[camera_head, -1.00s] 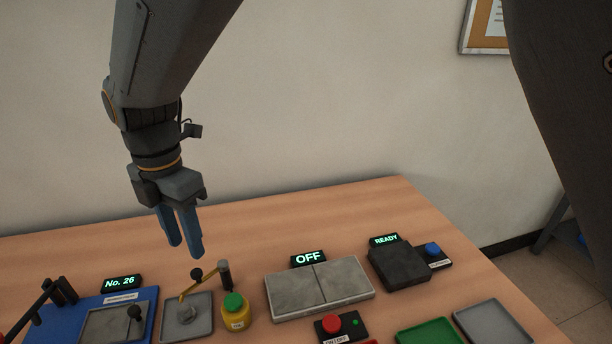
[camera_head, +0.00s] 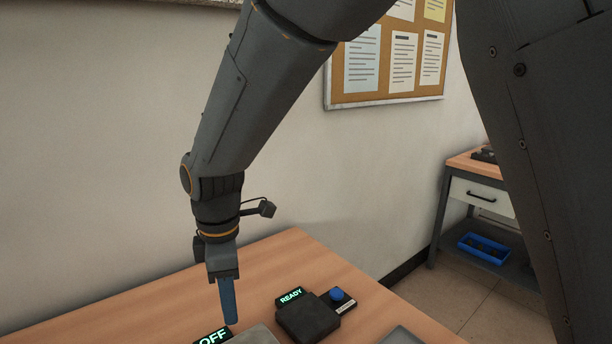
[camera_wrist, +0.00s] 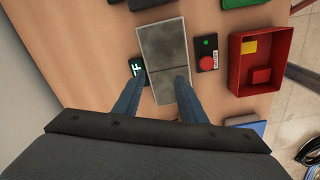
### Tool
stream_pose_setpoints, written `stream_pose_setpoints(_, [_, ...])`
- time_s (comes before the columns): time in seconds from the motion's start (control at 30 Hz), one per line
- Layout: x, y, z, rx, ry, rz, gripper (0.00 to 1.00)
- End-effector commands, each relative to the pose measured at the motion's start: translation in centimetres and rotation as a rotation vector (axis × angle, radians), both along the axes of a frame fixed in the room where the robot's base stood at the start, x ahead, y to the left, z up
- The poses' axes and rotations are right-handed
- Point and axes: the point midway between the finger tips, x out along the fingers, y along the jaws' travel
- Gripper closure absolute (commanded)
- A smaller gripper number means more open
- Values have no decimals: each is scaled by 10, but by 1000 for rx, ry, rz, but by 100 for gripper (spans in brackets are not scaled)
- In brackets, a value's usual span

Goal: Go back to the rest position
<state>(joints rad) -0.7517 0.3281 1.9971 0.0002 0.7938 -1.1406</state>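My gripper (camera_head: 228,298) points down over the table in the head view, its blue fingers overlapping there. In the wrist view my gripper (camera_wrist: 160,82) shows its two fingers spread apart with nothing between them. The grey two-part heater plate (camera_wrist: 163,45) lies below and beyond the fingertips. Its OFF display (camera_head: 213,337) is lit green, and only a corner of the plate (camera_head: 256,337) shows in the head view.
A black box (camera_head: 308,318) with a READY display (camera_head: 290,297) and blue button (camera_head: 337,294) sits on the table. The wrist view shows a red button box (camera_wrist: 207,52) and a red tray (camera_wrist: 238,78) holding yellow and red pieces. A side table (camera_head: 480,166) stands at right.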

Motion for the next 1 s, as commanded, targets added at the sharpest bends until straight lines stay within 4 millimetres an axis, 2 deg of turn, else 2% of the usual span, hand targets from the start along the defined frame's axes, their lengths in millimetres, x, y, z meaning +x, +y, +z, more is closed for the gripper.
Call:
stream_pose_setpoints(0.03, [10,-30,-2,3,0,-124,62])
stream_pose_setpoints(0.17, [22,-97,-9,10,-2,-436,62])
stream_pose_setpoints(0.27, [24,-147,-15,17,-4,-676,62])
stream_pose_setpoints(0.4, [15,-214,-24,26,-5,-1012,62])
stream_pose_setpoints(0.6, [-13,-295,-35,43,-11,-1475,62])
stream_pose_setpoints(0.7, [-29,-323,-40,51,-14,-1659,62])
stream_pose_setpoints(0.8, [-41,-341,-44,57,-15,-1789,62])
stream_pose_setpoints(1.0, [-52,-351,-47,61,-16,-1888,62])
